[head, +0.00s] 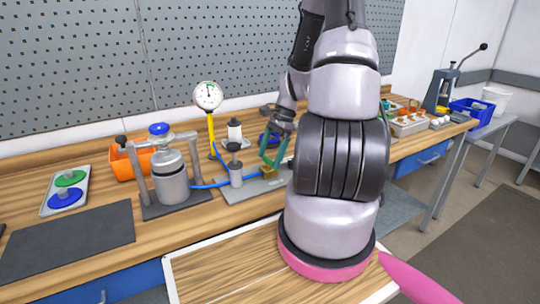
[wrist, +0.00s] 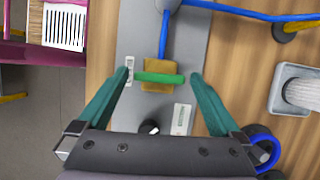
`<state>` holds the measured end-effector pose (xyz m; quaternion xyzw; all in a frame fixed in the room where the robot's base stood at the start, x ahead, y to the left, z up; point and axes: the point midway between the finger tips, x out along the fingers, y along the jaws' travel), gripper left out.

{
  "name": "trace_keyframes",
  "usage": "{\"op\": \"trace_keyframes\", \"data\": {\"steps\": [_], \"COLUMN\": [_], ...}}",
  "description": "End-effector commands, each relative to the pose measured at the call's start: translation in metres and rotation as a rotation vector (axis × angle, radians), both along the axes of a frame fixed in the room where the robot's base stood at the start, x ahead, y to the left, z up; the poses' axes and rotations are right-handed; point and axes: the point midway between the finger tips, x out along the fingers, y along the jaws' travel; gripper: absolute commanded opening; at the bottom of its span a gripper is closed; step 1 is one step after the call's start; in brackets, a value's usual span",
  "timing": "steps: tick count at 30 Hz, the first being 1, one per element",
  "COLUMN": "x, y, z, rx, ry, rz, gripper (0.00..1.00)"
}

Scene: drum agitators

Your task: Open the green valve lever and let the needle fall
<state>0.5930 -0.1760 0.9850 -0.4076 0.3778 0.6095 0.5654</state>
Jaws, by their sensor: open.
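The green valve lever (wrist: 160,78) lies crosswise over a brass valve block (wrist: 150,87) on a grey plate in the wrist view. The brass block (head: 269,172) also shows in the head view, but the lever is hard to make out there. My gripper (wrist: 161,77) is open with its green fingers around the lever's two ends; contact cannot be told. In the head view my gripper (head: 272,152) is just above the block. The round white gauge (head: 208,95) stands on a yellow post, its dark needle pointing roughly upward.
A blue hose (head: 209,184) links the grey canister (head: 171,182) to the small cylinder (head: 236,174). An orange bin (head: 128,164) stands behind the canister. A dark mat (head: 68,240) lies at the left. My arm hides part of the bench at the right.

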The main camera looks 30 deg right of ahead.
Motion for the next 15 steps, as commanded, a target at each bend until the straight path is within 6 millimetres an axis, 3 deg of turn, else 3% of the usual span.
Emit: {"op": "trace_keyframes", "data": {"steps": [3, 9, 15], "x": [0.0, 0.0, 0.0001], "y": [0.0001, 0.0, 0.0002], "z": [0.0001, 0.0003, 0.0004], "rx": [0.0, 0.0, 0.0], "ry": [0.0, 0.0, 0.0], "rz": [0.0, 0.0, 0.012], "gripper": [1.0, 0.24, 0.24]}}
